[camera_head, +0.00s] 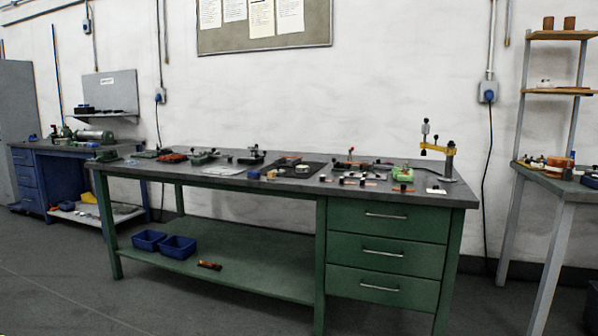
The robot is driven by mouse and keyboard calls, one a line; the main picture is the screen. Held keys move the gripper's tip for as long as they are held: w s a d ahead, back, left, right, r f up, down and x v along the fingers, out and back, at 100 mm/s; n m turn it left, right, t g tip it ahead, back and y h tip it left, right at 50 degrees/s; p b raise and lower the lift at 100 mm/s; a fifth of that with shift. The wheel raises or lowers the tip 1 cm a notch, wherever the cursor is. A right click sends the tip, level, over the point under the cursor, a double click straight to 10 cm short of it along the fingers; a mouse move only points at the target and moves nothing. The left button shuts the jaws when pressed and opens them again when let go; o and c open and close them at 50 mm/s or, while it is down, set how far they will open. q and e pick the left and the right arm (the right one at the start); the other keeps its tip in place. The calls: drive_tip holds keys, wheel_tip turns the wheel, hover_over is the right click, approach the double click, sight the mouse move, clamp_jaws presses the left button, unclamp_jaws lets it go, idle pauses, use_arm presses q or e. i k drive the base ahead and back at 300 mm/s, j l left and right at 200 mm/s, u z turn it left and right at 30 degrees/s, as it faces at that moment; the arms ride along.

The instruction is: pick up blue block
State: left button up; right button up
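A small blue piece (254,175), which looks like the blue block, lies near the front edge of the green workbench's grey top (210,173), left of centre. A small tan block (271,175) sits just to its right. The blue piece is too small in the picture to tell its exact shape. Neither of my grippers shows in the head view.
Several small tools and parts lie along the bench top. A yellow-and-black clamp stand (448,160) rises at its right end. Two blue bins (148,240) (179,247) stand on the lower shelf. Open floor (190,312) lies before the bench.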

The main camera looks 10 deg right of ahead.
sight(252, 174)
drive_tip(key=i+j, duration=0.25)
drive_tip(key=i, duration=0.15)
drive_tip(key=i+j+z, duration=0.15)
drive_tip(key=i+j, duration=0.15)
drive_tip(key=i, duration=0.15)
